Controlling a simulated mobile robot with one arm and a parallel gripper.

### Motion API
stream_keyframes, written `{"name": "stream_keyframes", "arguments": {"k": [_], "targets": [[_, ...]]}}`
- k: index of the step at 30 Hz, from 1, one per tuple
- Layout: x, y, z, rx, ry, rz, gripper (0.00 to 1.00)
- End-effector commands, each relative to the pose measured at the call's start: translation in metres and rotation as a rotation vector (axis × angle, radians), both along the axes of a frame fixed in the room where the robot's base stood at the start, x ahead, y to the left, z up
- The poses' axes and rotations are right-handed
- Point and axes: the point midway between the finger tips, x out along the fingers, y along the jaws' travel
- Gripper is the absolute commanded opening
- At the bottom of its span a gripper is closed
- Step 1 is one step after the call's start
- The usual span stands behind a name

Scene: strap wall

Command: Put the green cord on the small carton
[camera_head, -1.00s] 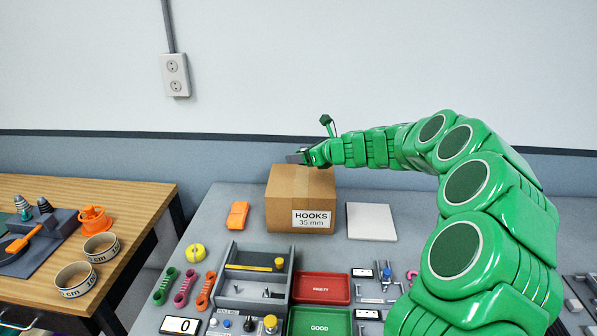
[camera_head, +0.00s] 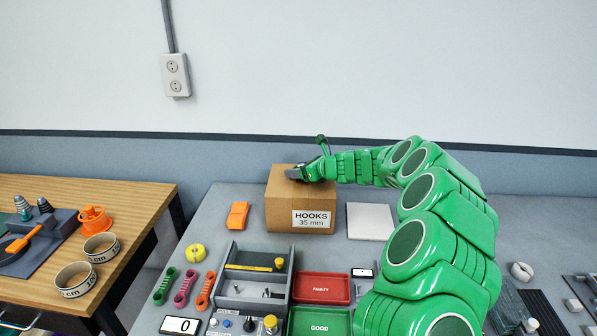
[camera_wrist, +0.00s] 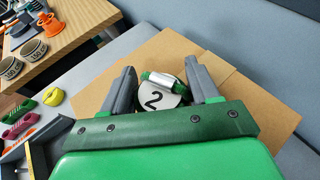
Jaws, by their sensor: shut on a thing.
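The small carton (camera_head: 292,212), brown with a label reading HOOKS 35 mm, stands at the back of the grey bench. Its top (camera_wrist: 250,105) fills much of the wrist view. My gripper (camera_head: 296,173) is low over the carton's top. In the wrist view my gripper (camera_wrist: 160,80) is shut on a green piece with a pale band, which looks like the green cord (camera_wrist: 152,74). A white tag marked 2 (camera_wrist: 153,98) shows beside it. The fingers and palm hide part of it, and I cannot tell whether it touches the carton.
Green (camera_head: 162,285), pink (camera_head: 184,288) and orange (camera_head: 206,290) loops lie on the bench at front left. An orange block (camera_head: 238,215) stands left of the carton, a white square plate (camera_head: 370,221) right of it. A grey tray (camera_head: 238,292) and red bin (camera_head: 321,289) lie in front.

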Motion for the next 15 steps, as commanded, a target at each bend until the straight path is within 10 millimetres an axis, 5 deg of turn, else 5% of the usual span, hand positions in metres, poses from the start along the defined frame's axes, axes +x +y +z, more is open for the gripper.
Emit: {"name": "stream_keyframes", "arguments": {"k": [13, 14, 15], "targets": [[0.0, -0.0001, -0.0083, 0.001, -0.001, -0.001, 0.29], [0.0, -0.0003, -0.0086, 0.001, -0.001, -0.001, 0.62], [0.0, -0.0003, -0.0084, 0.001, -0.001, -0.001, 0.68]]}}
